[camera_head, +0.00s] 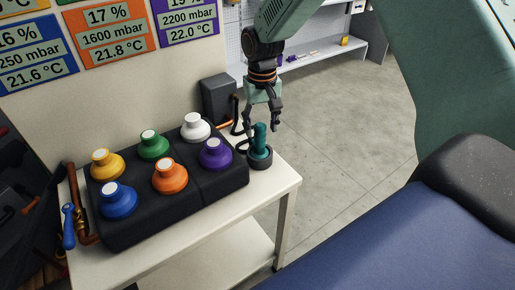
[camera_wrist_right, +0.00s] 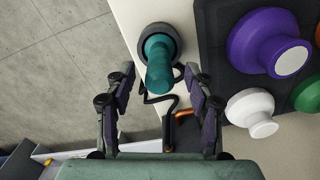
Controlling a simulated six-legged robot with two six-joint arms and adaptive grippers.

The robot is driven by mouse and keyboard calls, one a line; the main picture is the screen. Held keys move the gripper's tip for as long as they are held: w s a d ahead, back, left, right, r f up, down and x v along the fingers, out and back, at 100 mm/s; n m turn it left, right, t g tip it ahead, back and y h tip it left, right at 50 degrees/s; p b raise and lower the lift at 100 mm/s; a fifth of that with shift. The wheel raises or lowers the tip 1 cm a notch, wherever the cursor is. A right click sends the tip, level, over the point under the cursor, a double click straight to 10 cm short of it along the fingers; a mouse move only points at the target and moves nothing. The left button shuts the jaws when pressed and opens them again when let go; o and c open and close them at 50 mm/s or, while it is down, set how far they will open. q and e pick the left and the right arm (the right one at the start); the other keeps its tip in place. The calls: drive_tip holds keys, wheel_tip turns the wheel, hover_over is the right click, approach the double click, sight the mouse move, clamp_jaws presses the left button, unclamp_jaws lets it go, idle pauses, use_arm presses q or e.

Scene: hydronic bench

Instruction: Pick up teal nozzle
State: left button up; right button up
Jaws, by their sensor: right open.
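The teal nozzle (camera_head: 260,139) stands upright in a dark round holder (camera_head: 260,160) at the right end of the white bench. In the right wrist view the teal nozzle (camera_wrist_right: 158,62) shows just beyond the fingertips, inside the dark ring of the holder (camera_wrist_right: 172,33). My right gripper (camera_head: 261,122) is open and empty above and around the nozzle's top, fingers pointing down. In the wrist view the right gripper's (camera_wrist_right: 158,75) two fingers are spread, one on each side of the nozzle line, with gaps visible. Contact is not visible. My left gripper is not in view.
A black block (camera_head: 180,205) with several coloured knobs lies left of the nozzle; the purple knob (camera_head: 215,153) is nearest. A dark box (camera_head: 218,98) with a black cable stands behind. The bench's right edge (camera_head: 290,183) is close to the holder.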

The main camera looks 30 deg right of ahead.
sight(260, 142)
drive_tip(key=shift+w+d+f, duration=0.1)
drive_tip(key=shift+w+d, duration=0.2)
drive_tip(key=shift+w, duration=0.35)
drive_tip(key=shift+s+a+f+b, duration=0.1)
drive_tip(key=shift+s+f+b, duration=0.15)
drive_tip(key=shift+f, duration=0.35)
drive_tip(key=shift+s+f+b, duration=0.1)
drive_tip(key=shift+f+b, duration=0.1)
drive_tip(key=shift+f, duration=0.4)
wheel_tip(260, 142, down, 5)
drive_tip(key=shift+w+a+r+b, duration=0.1)
drive_tip(key=shift+b, duration=0.55)
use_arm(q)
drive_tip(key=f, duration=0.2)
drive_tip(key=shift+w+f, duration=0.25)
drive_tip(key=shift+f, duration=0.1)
use_arm(e)
clamp_jaws()
